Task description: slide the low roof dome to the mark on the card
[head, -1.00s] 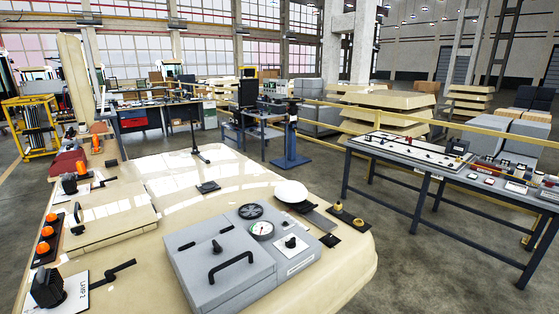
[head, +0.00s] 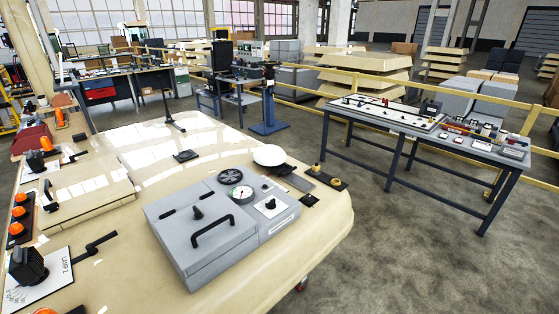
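The low roof dome, a white round disc-like dome (head: 269,155), sits near the far right edge of the cream cab roof (head: 250,270), behind the grey box unit. A dark flat strip (head: 297,181) runs from beside the dome towards the right front; it may be the card, but I cannot make out a mark on it. Neither of my grippers shows in the head view.
A grey box (head: 203,222) with a black handle, a fan grille and a gauge stands in front of the dome. A small black plate with brass fittings (head: 327,177) lies right of the strip. A long workbench (head: 420,135) stands beyond an open floor gap.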

